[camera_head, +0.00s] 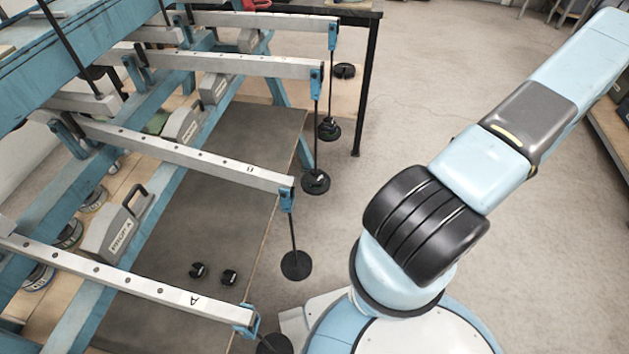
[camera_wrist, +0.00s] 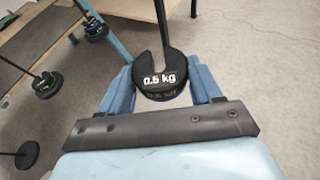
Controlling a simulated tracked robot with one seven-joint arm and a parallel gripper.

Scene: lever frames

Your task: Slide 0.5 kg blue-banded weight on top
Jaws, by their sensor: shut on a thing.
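In the wrist view my gripper (camera_wrist: 163,92) has its two blue fingers shut on the sides of a black slotted weight (camera_wrist: 153,79) marked "0.5 kg". A second, dimmer "0.5 kg" marking shows on or just below its near side; I cannot tell whether that is its rim or another disc. A dark hanger rod (camera_wrist: 161,22) comes down from the top and appears to run into the weight's slot. The rod's foot is hidden. No blue band shows clearly on the weight. My gripper is not visible in the head view.
Two small black weights (camera_head: 229,277) lie on the dark mat (camera_head: 225,200). Floor at right (camera_head: 530,250) is mostly clear.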

